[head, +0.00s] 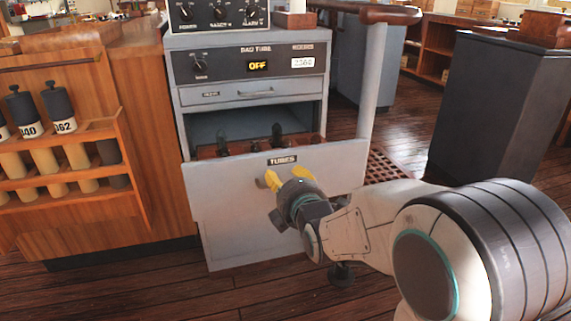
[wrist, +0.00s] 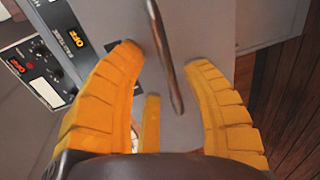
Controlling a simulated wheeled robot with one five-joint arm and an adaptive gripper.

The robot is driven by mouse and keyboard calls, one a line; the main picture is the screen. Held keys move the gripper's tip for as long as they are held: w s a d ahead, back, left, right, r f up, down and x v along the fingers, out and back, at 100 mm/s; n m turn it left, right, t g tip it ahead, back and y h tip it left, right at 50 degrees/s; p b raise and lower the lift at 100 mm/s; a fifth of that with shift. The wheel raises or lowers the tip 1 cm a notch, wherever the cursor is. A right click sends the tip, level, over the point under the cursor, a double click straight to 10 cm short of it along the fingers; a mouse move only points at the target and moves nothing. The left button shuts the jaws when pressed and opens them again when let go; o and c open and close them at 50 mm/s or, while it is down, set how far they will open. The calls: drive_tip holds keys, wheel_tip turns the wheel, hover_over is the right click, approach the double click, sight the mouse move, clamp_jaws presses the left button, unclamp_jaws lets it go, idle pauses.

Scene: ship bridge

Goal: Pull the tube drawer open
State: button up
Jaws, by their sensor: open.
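The tube drawer (head: 225,205) has a grey front marked "TUBES" and stands out from the grey cabinet (head: 183,128). Its open top shows dark upright pieces in a reddish-brown rack. My gripper (head: 287,177) is at the drawer front, just below the label, with yellow fingers apart. In the wrist view a thin metal handle bar (wrist: 166,55) runs between the open fingers (wrist: 165,75); I cannot tell whether either finger touches it. In the head view my gripper hides most of the handle.
Above the drawer are a closed slim drawer (head: 240,93) and a control panel (head: 215,65) reading "OFF". A wooden rack (head: 65,133) with capped tubes stands left. A grey post (head: 372,80) and a dark cabinet (head: 490,110) stand right. Some wood floor in front is clear.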

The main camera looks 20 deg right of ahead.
wheel_tip(320, 180, up, 8)
drive_tip(key=shift+r, duration=0.7)
drive_tip(key=s+r+m+g+p, duration=0.6)
drive_tip(key=s+r+m+p, duration=0.3)
drive_tip(key=p, duration=1.2)
drive_tip(key=s+r+m+g+p, duration=0.6)
drive_tip(key=s+r+m+p, duration=0.3)
drive_tip(key=s+r+p, duration=0.5)
drive_tip(key=s+p, duration=0.6)
drive_tip(key=p, duration=0.1)
drive_tip(key=shift+s+d+r, duration=0.2)
drive_tip(key=shift+s+r, duration=0.15)
